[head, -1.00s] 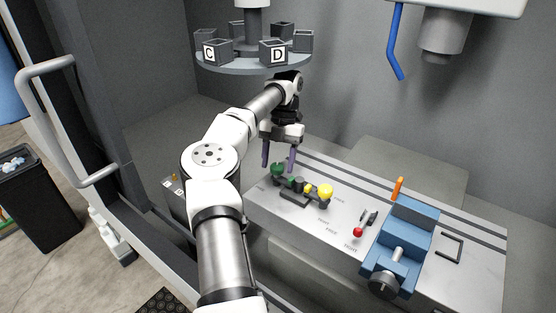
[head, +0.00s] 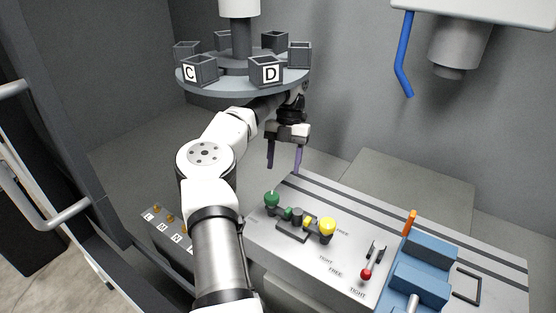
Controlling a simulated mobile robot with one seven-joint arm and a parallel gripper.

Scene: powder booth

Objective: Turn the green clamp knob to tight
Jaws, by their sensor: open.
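The green clamp knob (head: 272,199) stands at the left end of a small dark clamp fixture (head: 292,231) on the grey table. A yellow knob (head: 327,226) stands at the fixture's right end. My gripper (head: 284,171) points down with its two purple fingers apart and nothing between them. In the picture it is just above and slightly right of the green knob, apart from it. Labels reading FREE and TIGHT (head: 325,259) are on the table to the right. I cannot make out a pointer on the green knob.
A round carousel (head: 243,86) with lettered boxes hangs above my gripper, close to my arm. A red-tipped lever (head: 367,273) and a blue vise (head: 422,285) with an orange handle (head: 410,222) are at right.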

